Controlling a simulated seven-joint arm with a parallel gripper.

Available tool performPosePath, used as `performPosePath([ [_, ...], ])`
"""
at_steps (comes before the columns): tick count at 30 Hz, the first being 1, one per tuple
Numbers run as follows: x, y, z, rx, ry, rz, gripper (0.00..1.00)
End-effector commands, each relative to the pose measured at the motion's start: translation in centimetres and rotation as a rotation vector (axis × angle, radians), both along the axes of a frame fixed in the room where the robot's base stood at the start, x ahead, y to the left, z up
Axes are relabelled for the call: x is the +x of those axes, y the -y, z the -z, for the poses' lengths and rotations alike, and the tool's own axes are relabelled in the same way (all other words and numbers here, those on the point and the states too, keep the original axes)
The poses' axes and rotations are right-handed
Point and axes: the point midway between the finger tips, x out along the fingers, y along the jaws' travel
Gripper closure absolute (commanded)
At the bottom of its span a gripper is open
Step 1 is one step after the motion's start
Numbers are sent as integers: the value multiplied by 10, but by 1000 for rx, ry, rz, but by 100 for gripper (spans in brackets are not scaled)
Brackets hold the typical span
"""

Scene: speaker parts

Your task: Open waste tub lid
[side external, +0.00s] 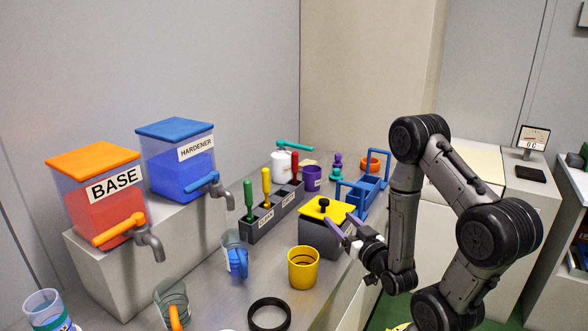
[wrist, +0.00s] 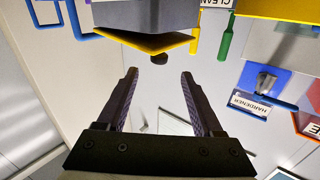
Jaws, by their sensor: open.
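The waste tub is a grey box (side external: 320,240) with a yellow lid (side external: 312,211) and a black knob (side external: 324,203) on top. In the wrist view, which is upside down, the tub (wrist: 150,13), its lid (wrist: 142,42) and the knob (wrist: 159,58) are at the top. In the wrist view the knob is just beyond and between the fingertips of my gripper (wrist: 159,73), apart from both.
A yellow cup (side external: 303,270) and a black ring (side external: 269,315) are in front of the tub. A grey rack (side external: 270,222) with coloured-handled tools is to its left. A blue carrier (side external: 370,190) stands close behind it, right. A clear jug (side external: 234,256) is further left.

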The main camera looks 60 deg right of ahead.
Motion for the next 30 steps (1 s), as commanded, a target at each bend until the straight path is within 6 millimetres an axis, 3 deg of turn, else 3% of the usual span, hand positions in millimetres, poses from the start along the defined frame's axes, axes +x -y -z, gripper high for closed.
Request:
performPosePath([
  [1,-8,-6,0,1,-2,1,32],
  [15,41,-36,-66,-90,122,-153,32],
  [30,77,-75,-138,-147,202,-286,32],
])
